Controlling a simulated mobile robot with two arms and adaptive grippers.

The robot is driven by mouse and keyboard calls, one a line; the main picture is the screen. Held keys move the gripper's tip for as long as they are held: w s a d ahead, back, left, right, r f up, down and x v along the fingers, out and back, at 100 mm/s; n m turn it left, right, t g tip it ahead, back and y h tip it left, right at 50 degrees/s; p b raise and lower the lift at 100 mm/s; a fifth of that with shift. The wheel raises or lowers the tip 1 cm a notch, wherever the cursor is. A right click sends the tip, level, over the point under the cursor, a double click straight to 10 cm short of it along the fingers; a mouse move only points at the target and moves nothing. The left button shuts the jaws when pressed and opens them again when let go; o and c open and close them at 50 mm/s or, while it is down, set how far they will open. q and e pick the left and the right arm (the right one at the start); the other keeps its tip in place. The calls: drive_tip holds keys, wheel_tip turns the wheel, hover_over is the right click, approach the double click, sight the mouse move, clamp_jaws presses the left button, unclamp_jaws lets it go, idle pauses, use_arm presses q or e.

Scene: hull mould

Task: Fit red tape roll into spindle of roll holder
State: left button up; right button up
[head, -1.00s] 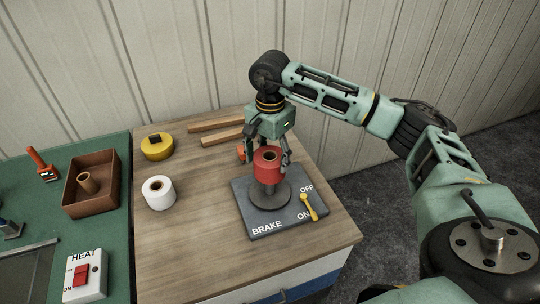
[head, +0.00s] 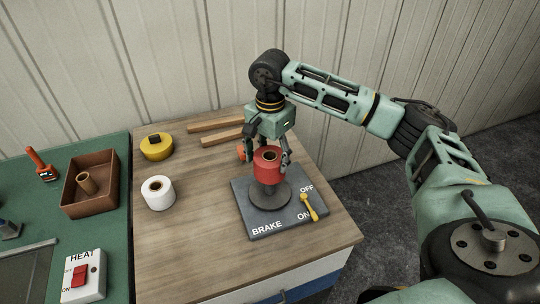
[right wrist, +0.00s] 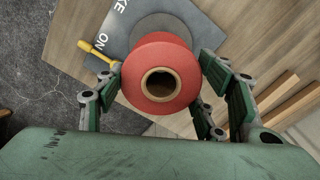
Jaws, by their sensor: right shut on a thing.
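The red tape roll (head: 267,170) is upright, held in my right gripper (head: 270,160) over the round dark disc (head: 284,193) of the roll holder (head: 250,218). In the right wrist view the red roll (right wrist: 185,62) sits between the fingers, its brown core opening facing the camera. The spindle is hidden by the roll. I cannot tell whether the roll is around it or above it. The holder is a dark grey plate marked BRAKE, OFF and ON, with a yellow lever (head: 310,208). My left gripper is out of view.
A white roll (head: 159,195) and a yellow tape dispenser (head: 157,148) stand left on the wooden top. Wooden strips (head: 222,137) lie behind. An orange thing (head: 241,154) is partly hidden beside the gripper. A brown box (head: 77,205) and a HEAT switch (head: 82,274) are on the green surface.

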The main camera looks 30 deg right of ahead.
idle(0.4)
drive_tip(key=shift+f+b, duration=3.3)
drive_tip(key=shift+f, duration=0.7)
drive_tip(key=o, duration=1.5)
drive_tip(key=shift+c, duration=0.2)
wheel_tip(320, 180, up, 12)
